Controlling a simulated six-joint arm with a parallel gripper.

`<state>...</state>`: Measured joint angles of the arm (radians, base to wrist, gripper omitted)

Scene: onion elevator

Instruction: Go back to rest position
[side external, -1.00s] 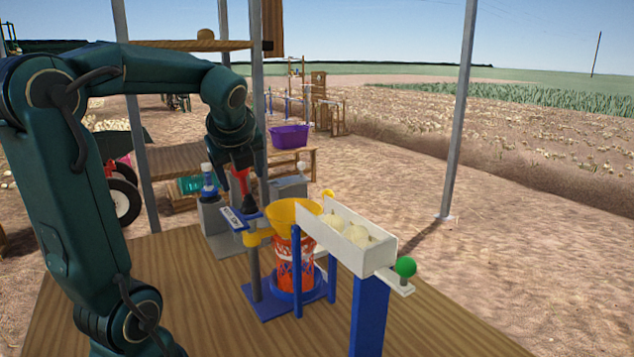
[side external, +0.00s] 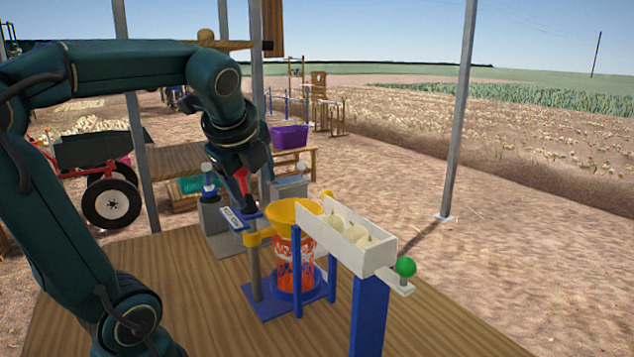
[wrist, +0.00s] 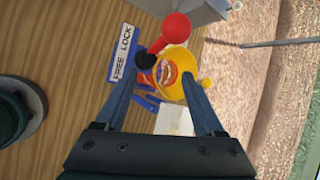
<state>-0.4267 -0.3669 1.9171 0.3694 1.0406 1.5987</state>
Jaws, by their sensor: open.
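My gripper (wrist: 156,76) is open, with nothing held between its two fingers in the wrist view. In the side view it hangs behind the yellow funnel (side external: 284,211), close to a red lever (side external: 242,180) beside the FREE LOCK label (side external: 238,217). The lever's red ball (wrist: 176,27) shows beyond the fingers in the wrist view, apart from them. The fingertips are mostly hidden in the side view. An orange net bag (side external: 293,262) stands under the funnel on a blue stand. Several pale onions (side external: 360,234) lie in the white trough (side external: 379,261).
A green knob (side external: 405,267) sticks out at the trough's front end. Steel posts (side external: 459,120) rise around the wooden table (side external: 190,300). The table's left front is clear.

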